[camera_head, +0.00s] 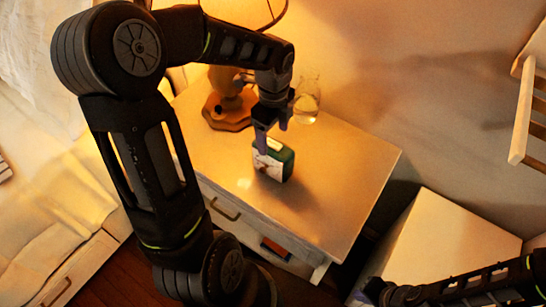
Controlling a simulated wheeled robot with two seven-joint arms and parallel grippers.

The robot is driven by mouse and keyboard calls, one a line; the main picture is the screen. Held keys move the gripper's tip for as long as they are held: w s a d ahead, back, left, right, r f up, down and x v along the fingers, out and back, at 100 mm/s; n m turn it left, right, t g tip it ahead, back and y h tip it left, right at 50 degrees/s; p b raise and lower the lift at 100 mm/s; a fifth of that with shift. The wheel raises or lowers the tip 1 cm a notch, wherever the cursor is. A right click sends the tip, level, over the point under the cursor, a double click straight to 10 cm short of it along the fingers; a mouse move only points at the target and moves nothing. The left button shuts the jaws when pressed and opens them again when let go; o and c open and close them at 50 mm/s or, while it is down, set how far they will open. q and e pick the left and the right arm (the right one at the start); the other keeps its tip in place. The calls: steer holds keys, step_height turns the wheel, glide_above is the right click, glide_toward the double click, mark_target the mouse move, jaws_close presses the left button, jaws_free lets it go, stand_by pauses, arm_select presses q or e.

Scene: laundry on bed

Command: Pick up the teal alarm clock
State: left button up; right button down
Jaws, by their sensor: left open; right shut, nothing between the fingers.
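The teal alarm clock (274,163) stands on the bedside table (340,180), its pale face turned toward the lower left. My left gripper (270,143) is open and reaches down from above at the clock's top edge. One finger overlaps the clock's upper left part in the picture. I cannot tell whether the fingers touch it. My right gripper (366,294) is shut and empty at the bottom of the picture, low and apart from the clock.
A lamp with a wooden base (228,112) stands behind and left of the clock. A clear glass vessel (307,100) stands just behind my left gripper. The table's right part is bare. A pale box-like surface (445,240) lies at the lower right, and a bed (40,200) at the left.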

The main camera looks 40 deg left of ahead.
mark_target(273, 143)
arm_select(q)
step_height(273, 143, down, 5)
steer(key=shift+r, duration=0.2)
steer(key=shift+c, duration=0.5)
jaws_close()
stand_by(0.6)
